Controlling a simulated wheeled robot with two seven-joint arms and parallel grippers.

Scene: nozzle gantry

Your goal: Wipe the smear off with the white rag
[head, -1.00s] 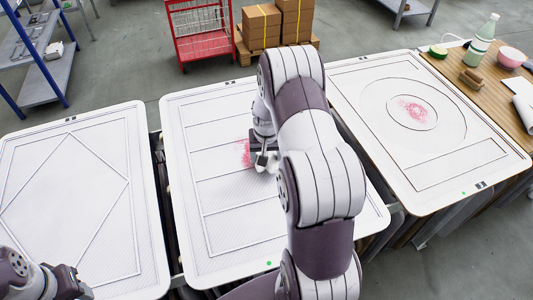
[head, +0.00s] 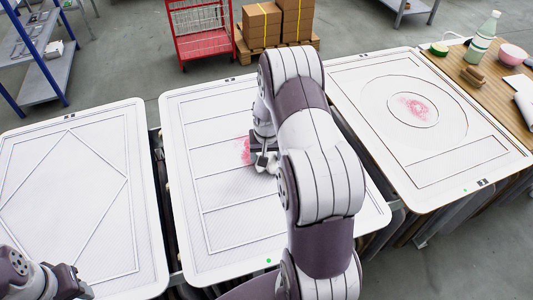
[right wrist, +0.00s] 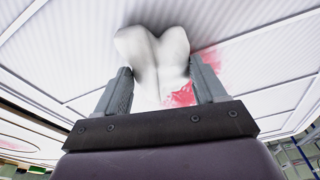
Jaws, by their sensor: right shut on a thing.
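A pink-red smear (head: 244,151) lies on the middle white panel (head: 190,115), partly hidden behind my right arm. It also shows in the right wrist view (right wrist: 207,68), beside and behind the rag. My right gripper (head: 262,160) is over the middle panel, shut on the white rag (head: 267,166). In the right wrist view the bunched rag (right wrist: 155,60) sits between the two fingers, against or very close to the panel. Another pink-red smear (head: 417,108) lies inside the circles of the right panel (head: 450,188). My left gripper (head: 82,290) is at the bottom left; its fingers are barely visible.
The left panel (head: 90,125) with a diamond outline looks clean. A wooden table (head: 462,62) at the right holds a bottle (head: 484,38), a pink bowl (head: 512,54) and a brown brush (head: 473,76). A red cart (head: 203,35) and boxes (head: 262,27) stand behind.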

